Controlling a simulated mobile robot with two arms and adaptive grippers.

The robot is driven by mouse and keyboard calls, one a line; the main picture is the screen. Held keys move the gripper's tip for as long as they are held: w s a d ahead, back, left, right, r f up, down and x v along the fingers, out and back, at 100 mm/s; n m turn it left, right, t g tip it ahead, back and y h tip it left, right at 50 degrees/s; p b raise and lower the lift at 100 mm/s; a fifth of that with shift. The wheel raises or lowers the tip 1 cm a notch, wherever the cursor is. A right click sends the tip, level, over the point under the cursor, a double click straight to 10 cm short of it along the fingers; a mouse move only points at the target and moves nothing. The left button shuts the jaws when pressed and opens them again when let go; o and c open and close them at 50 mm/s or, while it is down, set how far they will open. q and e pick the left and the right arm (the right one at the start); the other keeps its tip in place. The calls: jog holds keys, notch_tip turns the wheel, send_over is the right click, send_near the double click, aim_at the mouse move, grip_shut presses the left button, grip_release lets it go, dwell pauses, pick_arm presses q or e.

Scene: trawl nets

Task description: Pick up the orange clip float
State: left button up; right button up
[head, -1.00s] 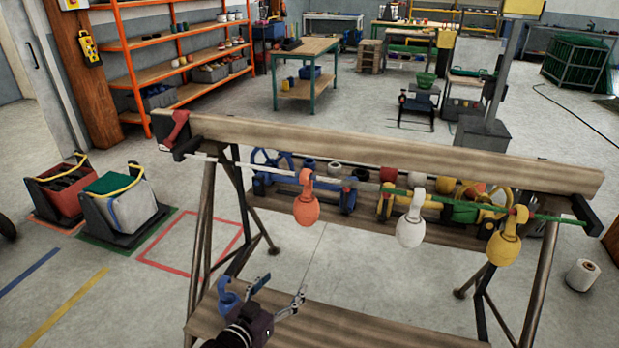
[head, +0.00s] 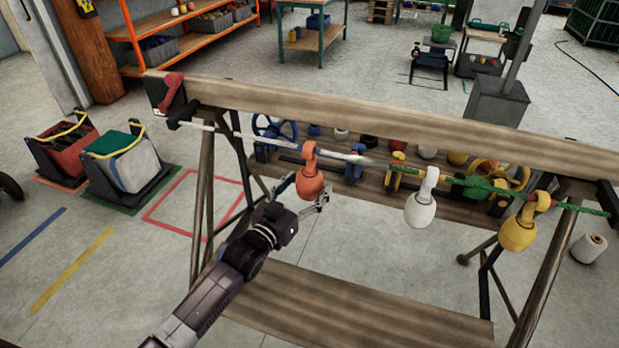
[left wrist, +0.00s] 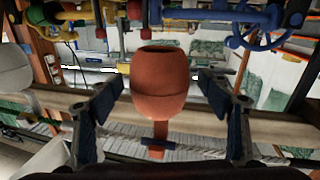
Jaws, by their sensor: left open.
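The orange clip float (head: 310,183) hangs by its clip from the rope (head: 228,131) under the wooden beam. My left gripper (head: 306,194) is at the float, with its fingers on either side of its body. In the left wrist view the float (left wrist: 160,95) sits between the two spread fingers of the left gripper (left wrist: 160,84), with a visible gap on both sides. The left gripper is open and holds nothing. My right gripper is not in view.
A white float (head: 420,208) and a yellow float (head: 517,232) hang farther right on the rope. The wooden beam (head: 380,120) runs above, on trestle legs. A lower plank (head: 350,305) lies below. Crates (head: 125,165) stand on the floor at left.

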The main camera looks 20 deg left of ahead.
pick_arm(q)
jog(key=shift+w+d, duration=0.2)
jog(key=shift+w, duration=0.45)
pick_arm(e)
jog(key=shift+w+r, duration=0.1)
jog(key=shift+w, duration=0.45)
pick_arm(q)
jog(key=shift+c, duration=0.3)
jog(key=c, duration=1.2)
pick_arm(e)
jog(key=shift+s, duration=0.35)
pick_arm(q)
jog(key=shift+c, duration=0.2)
